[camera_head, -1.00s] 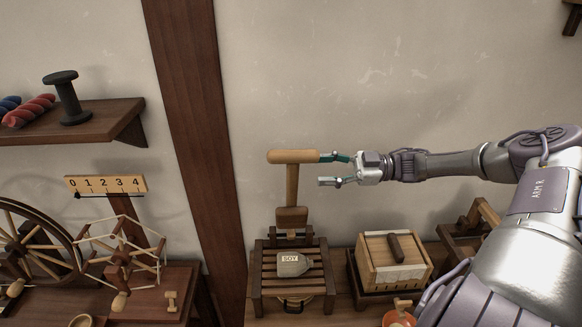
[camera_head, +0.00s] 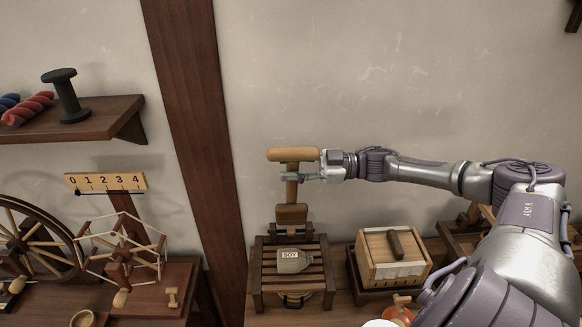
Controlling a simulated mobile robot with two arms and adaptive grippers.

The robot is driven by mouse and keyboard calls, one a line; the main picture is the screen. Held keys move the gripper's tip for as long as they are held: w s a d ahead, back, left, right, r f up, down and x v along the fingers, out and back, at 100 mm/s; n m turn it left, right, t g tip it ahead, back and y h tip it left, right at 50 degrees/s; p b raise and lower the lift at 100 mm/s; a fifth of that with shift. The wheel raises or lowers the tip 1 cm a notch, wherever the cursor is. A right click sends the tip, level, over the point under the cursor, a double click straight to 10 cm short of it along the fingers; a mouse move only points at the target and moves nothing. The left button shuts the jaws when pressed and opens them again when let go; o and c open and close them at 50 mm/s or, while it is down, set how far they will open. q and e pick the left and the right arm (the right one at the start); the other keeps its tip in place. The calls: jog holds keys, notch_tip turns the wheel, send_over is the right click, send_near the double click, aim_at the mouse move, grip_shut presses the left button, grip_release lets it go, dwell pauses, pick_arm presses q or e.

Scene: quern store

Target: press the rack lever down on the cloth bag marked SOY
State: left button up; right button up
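The cloth bag marked SOY (camera_head: 292,261) lies on the slatted wooden rack (camera_head: 316,268), below the lever. The rack lever (camera_head: 292,190) stands up at the back, with a light wooden crossbar on top and a brown block lower down. My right gripper (camera_head: 298,170) is at the right part of the crossbar. One grey finger shows just below the bar and crosses in front of the lever's post. The other finger is hidden, so whether the gripper is shut on the bar cannot be told. My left gripper is not in view.
A wooden box (camera_head: 394,256) with a dark handle stands on a stand right of the rack, below my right arm. A spinning wheel (camera_head: 32,245) and yarn winder (camera_head: 122,255) stand at left. A shelf (camera_head: 100,120) and a post (camera_head: 190,120) are behind.

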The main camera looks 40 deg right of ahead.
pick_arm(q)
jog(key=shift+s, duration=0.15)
pick_arm(e)
grip_shut()
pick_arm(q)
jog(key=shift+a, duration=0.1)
